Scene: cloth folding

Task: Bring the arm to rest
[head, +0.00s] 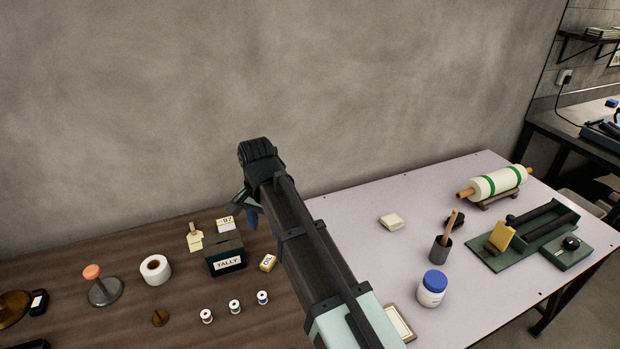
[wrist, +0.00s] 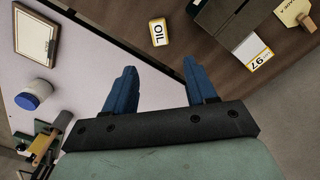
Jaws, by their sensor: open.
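My arm reaches up from the bottom middle of the head view, over the place where the wooden table meets the pale table. My gripper (head: 247,212) is at its far end, raised above the wooden table and partly hidden by the arm. In the wrist view my gripper (wrist: 160,82) shows two blue fingers spread apart, with nothing between them. No cloth shows in either view.
The wooden table (head: 140,315) holds a TALLY box (head: 226,262), a yellow OIL box (head: 268,262), a white roll (head: 155,269) and several spools. The pale table (head: 360,205) holds a white-and-blue jar (head: 431,290), a dark cup (head: 440,250) and a rolling pin (head: 495,184). A wall stands behind.

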